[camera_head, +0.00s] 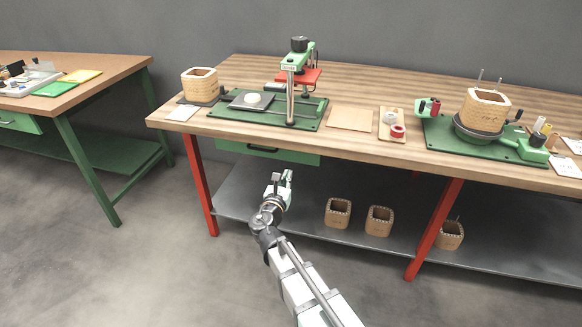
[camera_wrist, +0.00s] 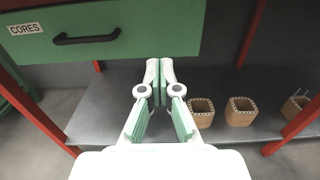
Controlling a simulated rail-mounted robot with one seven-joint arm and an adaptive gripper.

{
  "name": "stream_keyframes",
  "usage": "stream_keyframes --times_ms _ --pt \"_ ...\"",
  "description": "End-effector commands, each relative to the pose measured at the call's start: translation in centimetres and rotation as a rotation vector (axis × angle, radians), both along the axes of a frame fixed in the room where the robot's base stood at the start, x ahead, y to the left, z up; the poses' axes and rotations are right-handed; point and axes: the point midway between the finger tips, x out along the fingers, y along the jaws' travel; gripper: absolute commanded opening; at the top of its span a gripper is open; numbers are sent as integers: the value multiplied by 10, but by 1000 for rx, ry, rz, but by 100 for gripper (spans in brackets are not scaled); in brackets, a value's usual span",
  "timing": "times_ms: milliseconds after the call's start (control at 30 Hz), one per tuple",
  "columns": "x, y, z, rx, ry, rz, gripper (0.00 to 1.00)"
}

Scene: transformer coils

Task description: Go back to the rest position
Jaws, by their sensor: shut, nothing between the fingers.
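My gripper (camera_head: 283,180) is in front of the workbench, below its top and near the green drawer (camera_head: 268,152). In the wrist view my gripper (camera_wrist: 160,68) is shut, with its green-padded fingertips together and nothing between them. The drawer, labelled CORES, also shows in the wrist view (camera_wrist: 140,32) and is closed. My arm reaches up from the bottom of the head view. Nothing touches the gripper in either view.
The workbench (camera_head: 345,80) carries a green-based press (camera_head: 292,80), a coil core (camera_head: 200,84), tape rolls (camera_head: 397,131) and a winding stand with a core (camera_head: 487,108). Several cores (camera_head: 338,212) stand on the lower shelf (camera_head: 300,225). Another table (camera_head: 75,65) is at left. Floor between is clear.

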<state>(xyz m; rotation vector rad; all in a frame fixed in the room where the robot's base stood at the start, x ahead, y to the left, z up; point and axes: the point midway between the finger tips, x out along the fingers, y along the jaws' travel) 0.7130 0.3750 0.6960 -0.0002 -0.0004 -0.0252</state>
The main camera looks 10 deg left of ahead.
Motion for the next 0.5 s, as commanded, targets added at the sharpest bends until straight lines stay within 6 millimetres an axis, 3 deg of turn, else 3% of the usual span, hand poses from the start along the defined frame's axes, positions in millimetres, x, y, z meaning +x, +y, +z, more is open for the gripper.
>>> stream_keyframes --times_ms 200,500 --pt "-23 0 0 0 1 0 0" --pt "-26 -4 -1 102 -2 -24 0"
